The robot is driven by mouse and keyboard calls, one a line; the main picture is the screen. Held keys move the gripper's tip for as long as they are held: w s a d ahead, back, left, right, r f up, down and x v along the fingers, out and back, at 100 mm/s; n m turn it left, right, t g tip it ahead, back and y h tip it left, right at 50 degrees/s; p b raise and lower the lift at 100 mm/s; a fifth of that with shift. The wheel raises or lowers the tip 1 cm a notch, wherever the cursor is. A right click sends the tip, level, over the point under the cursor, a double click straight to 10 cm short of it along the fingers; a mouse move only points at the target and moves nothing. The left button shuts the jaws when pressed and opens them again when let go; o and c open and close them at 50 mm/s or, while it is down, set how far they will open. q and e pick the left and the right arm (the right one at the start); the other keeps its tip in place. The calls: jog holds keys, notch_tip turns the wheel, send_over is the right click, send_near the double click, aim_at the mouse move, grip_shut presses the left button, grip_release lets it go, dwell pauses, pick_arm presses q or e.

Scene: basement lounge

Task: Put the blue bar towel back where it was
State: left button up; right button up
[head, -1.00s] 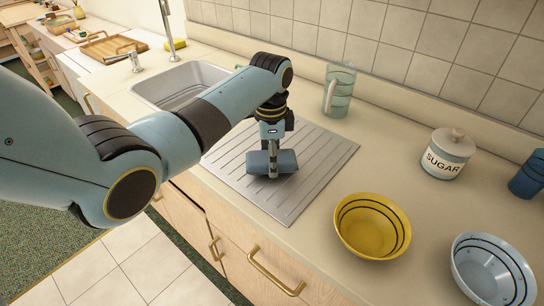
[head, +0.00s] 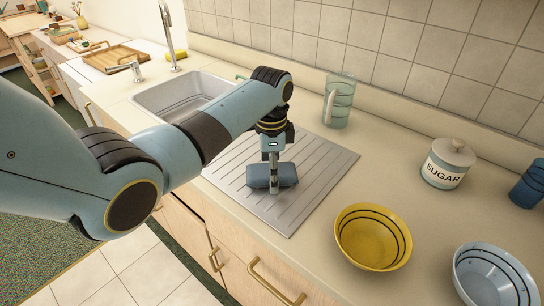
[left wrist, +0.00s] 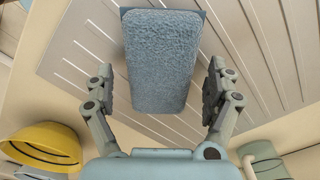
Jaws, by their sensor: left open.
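The blue bar towel (head: 286,174) lies folded on the ribbed metal drainboard (head: 318,164) beside the sink. In the left wrist view the towel (left wrist: 160,60) shows as a fuzzy blue block. My left gripper (head: 274,190) is directly above the towel in the head view, pointing down and hiding its middle. In the left wrist view the open fingers (left wrist: 160,100) stand on either side of the towel's near end, with a gap on each side. Whether the fingertips reach down to the drainboard is hard to tell. My right gripper is not in view.
The sink (head: 180,97) and tap (head: 168,35) are to the left. A glass pitcher (head: 341,103) stands behind the drainboard. A yellow bowl (head: 365,238), a pale blue bowl (head: 490,285), a sugar jar (head: 445,170) and a blue cup (head: 530,185) stand to the right.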

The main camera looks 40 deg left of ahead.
pick_arm(q)
notch_tip(320, 180, up, 12)
dwell(0.4)
jog(key=shift+a, duration=0.1)
